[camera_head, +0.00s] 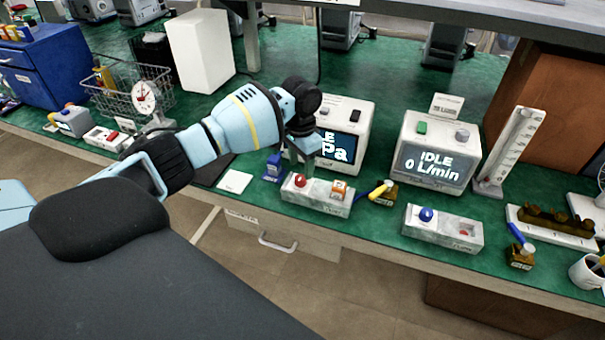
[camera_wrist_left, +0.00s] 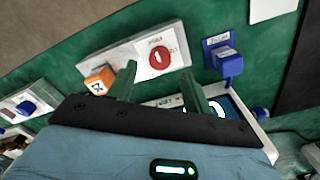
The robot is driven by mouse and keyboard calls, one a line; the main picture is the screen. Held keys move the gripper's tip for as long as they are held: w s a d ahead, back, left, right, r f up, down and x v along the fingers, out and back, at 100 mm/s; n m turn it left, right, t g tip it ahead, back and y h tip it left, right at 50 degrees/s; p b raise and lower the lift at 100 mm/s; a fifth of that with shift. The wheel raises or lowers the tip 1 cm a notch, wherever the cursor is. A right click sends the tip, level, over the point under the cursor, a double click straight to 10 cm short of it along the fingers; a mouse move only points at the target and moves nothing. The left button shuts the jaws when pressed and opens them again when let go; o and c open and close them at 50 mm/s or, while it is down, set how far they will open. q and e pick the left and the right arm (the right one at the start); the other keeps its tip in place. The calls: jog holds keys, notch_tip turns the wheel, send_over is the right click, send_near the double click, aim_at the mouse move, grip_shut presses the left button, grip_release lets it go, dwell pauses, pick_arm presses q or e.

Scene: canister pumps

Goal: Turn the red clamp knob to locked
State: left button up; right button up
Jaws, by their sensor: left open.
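The red knob (camera_head: 300,180) sits at the left end of a pale grey block (camera_head: 318,203) near the front edge of the green bench. In the left wrist view the red knob (camera_wrist_left: 159,57) is round, with a white mark on its face, on a white label plate. My left gripper (camera_head: 302,161) points down just above it. In the left wrist view its green fingers (camera_wrist_left: 157,78) are apart and empty, and the knob shows beyond and between their tips; contact cannot be told. An orange cube knob (camera_head: 339,188) is on the same block. My right gripper is not in view.
Display boxes (camera_head: 436,150) stand behind. Another block (camera_head: 443,236) with a blue knob (camera_head: 427,215) is to the right.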

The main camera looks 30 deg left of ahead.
aim_at(301, 177)
pick_arm(q)
jog(key=shift+f, duration=2.05)
jog(key=c, duration=1)
